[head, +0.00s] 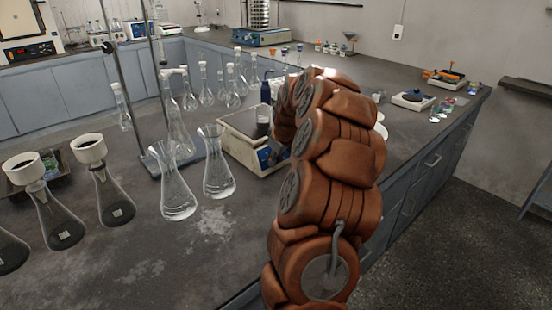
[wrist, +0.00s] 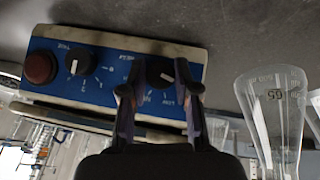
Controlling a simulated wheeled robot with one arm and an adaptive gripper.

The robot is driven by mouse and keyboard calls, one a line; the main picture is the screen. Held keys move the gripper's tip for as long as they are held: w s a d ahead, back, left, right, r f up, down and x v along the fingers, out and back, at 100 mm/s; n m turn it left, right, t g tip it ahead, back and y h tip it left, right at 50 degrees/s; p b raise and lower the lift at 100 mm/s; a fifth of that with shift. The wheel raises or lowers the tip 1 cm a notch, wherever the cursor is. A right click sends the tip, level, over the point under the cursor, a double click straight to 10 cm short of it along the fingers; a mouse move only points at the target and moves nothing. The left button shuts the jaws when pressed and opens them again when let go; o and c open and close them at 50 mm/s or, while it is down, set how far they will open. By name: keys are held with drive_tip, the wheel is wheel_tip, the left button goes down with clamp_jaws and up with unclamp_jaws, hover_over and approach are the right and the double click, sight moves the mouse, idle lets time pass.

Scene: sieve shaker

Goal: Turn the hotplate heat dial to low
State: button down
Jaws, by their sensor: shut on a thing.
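The hotplate (head: 235,147) stands on the bench in the head view, its blue front partly hidden by my arm. In the wrist view its blue panel (wrist: 100,88) appears upside down. The black dial (wrist: 160,77) on the panel's right lies between the fingers of my gripper (wrist: 157,88), which is shut on it. A white pointer mark shows on this dial, with small white lettering around it, partly covered by the fingers. A second black dial (wrist: 82,61) and a red knob (wrist: 40,68) sit left of it. My gripper is hidden in the head view.
Clear glass flasks (head: 218,175) stand left of the hotplate in the head view. A graduated glass vessel (wrist: 273,110) is close to the right of my gripper in the wrist view. A stand's rod (head: 125,95) rises behind the flasks. Dark-filled flasks (head: 112,195) stand at left.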

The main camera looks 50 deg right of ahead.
drive_tip(key=shift+y, duration=0.3)
drive_tip(key=shift+d+m+y, duration=0.25)
drive_tip(key=shift+m+y, duration=0.95)
drive_tip(key=shift+d+f+m+t+y, duration=0.1)
drive_tip(key=shift+m+t+y, duration=0.7)
drive_tip(key=shift+m+y, duration=0.95)
drive_tip(key=shift+y, duration=0.25)
drive_tip(key=c, duration=0.8)
unclamp_jaws()
drive_tip(key=shift+c, duration=0.2)
drive_tip(key=shift+s, duration=0.1)
drive_tip(key=v, duration=1.2)
